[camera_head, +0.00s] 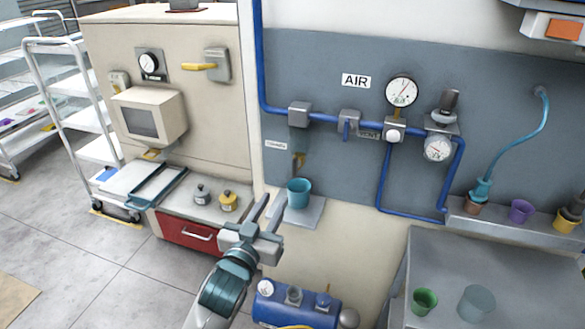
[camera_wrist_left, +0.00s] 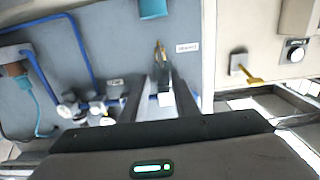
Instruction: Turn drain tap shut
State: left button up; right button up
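The drain tap (camera_head: 298,160) is a small brass-yellow lever under a grey fitting on the wall panel, above a teal cup (camera_head: 299,193). A small white label (camera_head: 276,145) is to its left. My left gripper (camera_head: 273,203) is open and empty, lower left of the tap and near the cup's shelf, touching neither in view. In the left wrist view, which looks upside down, the tap (camera_wrist_left: 160,50) shows beyond and between the spread fingers (camera_wrist_left: 162,80), with the label (camera_wrist_left: 187,47) beside it. My right gripper is not in view.
The cup stands on a small grey shelf (camera_head: 313,214). Blue air pipes with gauges (camera_head: 401,91) and a blue-handled valve (camera_head: 347,128) are to the right. A beige cabinet (camera_head: 190,120) is at left. A blue tank (camera_head: 295,306) is below, and a grey bench (camera_head: 500,270) is lower right.

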aim_at(294, 168)
pick_arm(q)
jog(key=p+x, duration=0.3)
jog(key=x, duration=1)
jog(key=shift+w+p, duration=0.1)
jog(key=shift+p, duration=0.3)
jog(key=shift+x, duration=0.95)
grip_shut()
